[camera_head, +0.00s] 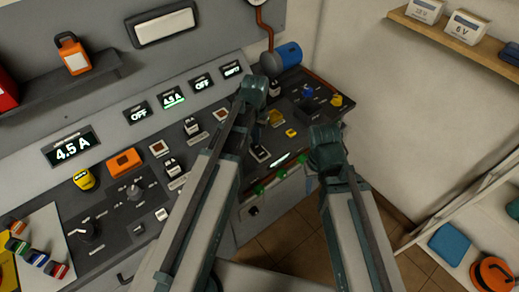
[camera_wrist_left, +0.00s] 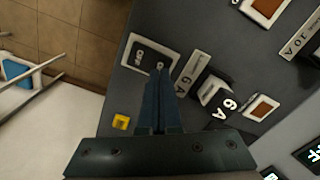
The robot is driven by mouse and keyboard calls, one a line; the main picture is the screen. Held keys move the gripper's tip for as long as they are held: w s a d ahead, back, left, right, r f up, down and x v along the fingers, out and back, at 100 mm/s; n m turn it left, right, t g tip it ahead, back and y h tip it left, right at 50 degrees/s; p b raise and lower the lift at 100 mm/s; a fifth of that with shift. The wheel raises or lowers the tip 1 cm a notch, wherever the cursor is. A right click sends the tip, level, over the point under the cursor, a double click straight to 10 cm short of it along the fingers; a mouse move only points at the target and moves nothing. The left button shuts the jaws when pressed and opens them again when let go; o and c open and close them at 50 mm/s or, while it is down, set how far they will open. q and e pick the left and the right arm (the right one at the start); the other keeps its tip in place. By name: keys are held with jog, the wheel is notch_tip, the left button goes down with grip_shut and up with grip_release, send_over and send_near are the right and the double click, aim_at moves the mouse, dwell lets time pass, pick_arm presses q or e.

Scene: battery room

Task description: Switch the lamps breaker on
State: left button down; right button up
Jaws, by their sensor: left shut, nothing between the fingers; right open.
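A white-framed dark switch marked OFF (camera_wrist_left: 150,57) lies under my left fingertips in the left wrist view; in the head view it is the framed switch (camera_head: 260,153) on the dark bench panel. I cannot read a lamps label on it. My left gripper (camera_wrist_left: 160,74) is shut and empty, pointing down at the switch's near edge; whether it touches cannot be told. In the head view the left gripper (camera_head: 257,134) is partly hidden by its own wrist. My right gripper (camera_head: 325,136) is open and empty, right of the bench front; its fingers show poorly.
A 6A block (camera_wrist_left: 215,95) and a framed orange-brown switch (camera_wrist_left: 262,107) sit beside the fingers. A yellow piece (camera_wrist_left: 121,122) lies nearby. Lit displays, one reading 4.5 A (camera_head: 72,148), line the back. A blue cylinder (camera_head: 290,54) stands at the bench's far end.

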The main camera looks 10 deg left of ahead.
pick_arm(q)
jog(key=shift+f+b, duration=0.95)
jog(key=shift+b, duration=0.05)
dwell(0.5)
jog(key=shift+r, duration=0.1)
notch_tip(320, 180, up, 7)
jog(key=p, duration=0.7)
jog(key=s+d+m+y, duration=0.1)
jog(key=s+d+m, duration=0.1)
jog(key=s+d, duration=0.8)
jog(key=s, duration=0.4)
jog(key=shift+s+d, duration=0.15)
jog(key=shift+d, duration=0.1)
dwell(0.4)
